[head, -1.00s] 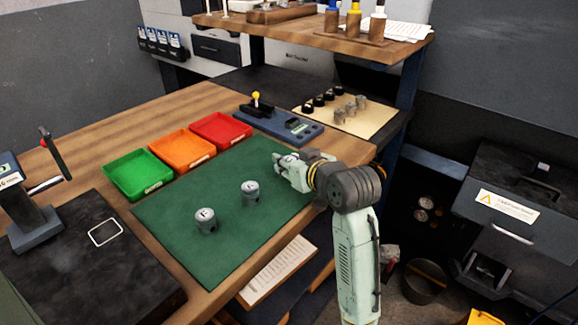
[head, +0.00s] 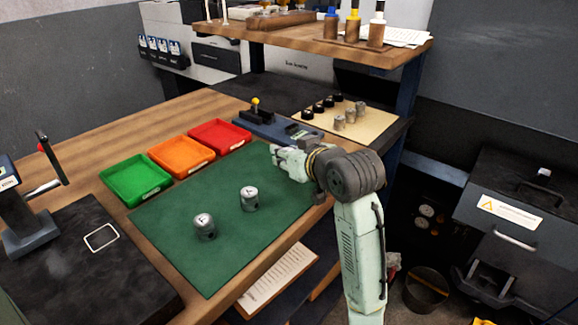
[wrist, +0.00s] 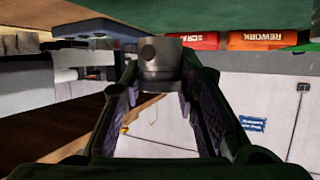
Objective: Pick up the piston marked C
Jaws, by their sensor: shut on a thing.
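My gripper (head: 278,153) is over the far right part of the green mat (head: 180,245). In the wrist view its fingers are shut on a grey metal piston (wrist: 160,64), which has a round hole in its side. The held piston's letter does not show, and in the head view I cannot make it out clearly among the fingers. Two other pistons stand upright on the mat: one marked F (head: 205,227), and one (head: 249,199) whose letter is too small to read surely. Both are left of my gripper and apart from it.
A green tray (head: 135,201), an orange tray (head: 181,172) and a red tray (head: 219,150) line the mat's far left edge. A blue fixture (head: 270,131) stands behind my gripper. Small parts stand on a tan board (head: 385,125). A shelf (head: 290,33) overhangs the back.

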